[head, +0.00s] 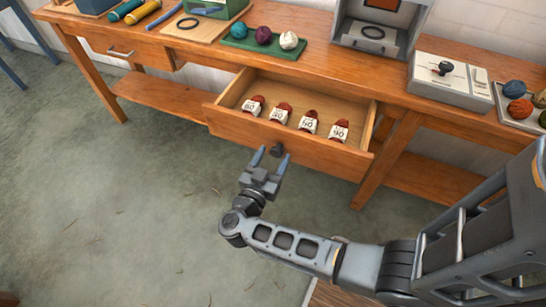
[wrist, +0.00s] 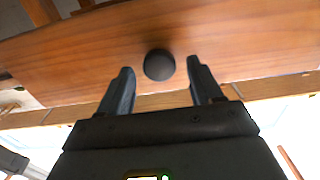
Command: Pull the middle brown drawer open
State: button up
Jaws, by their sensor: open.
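The middle brown drawer (head: 262,133) stands pulled out from the wooden bench, with its inside in plain view. Several dark red skeins with white labels, one of them a labelled skein (head: 308,122), lie in a row inside it. A dark round knob (head: 277,150) sits on the drawer front; it also shows in the wrist view (wrist: 159,65). My gripper (head: 271,157) is open in front of the drawer. In the wrist view its two fingers (wrist: 160,80) stand either side of the knob, with gaps visible between the knob and both fingers.
On the bench top (head: 320,62) are a green tray (head: 262,45) with balls of wool, a grey box device (head: 450,83) and a tray of wool balls (head: 517,120) at right. Another drawer (head: 125,50) at left looks shut. The floor (head: 120,190) in front is clear.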

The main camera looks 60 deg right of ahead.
jog(key=a, duration=0.7)
jog(key=shift+s+a+b, duration=0.2)
jog(key=shift+s+b, duration=0.1)
jog(key=shift+b, duration=0.15)
jog(key=s+a+r+n+t+y, duration=0.5)
jog(key=s+r+n+t+y, duration=0.1)
jog(key=s+r+n+y, duration=0.2)
jog(key=s+a+r+n+t+y, duration=0.5)
jog(key=s+r+n+t+y, duration=0.2)
jog(key=s+r, duration=0.5)
jog(key=r+n+y, duration=0.1)
jog(key=n+y, duration=0.1)
jog(key=y, duration=0.1)
jog(key=shift+a+t, duration=0.3)
jog(key=shift+a, duration=0.1)
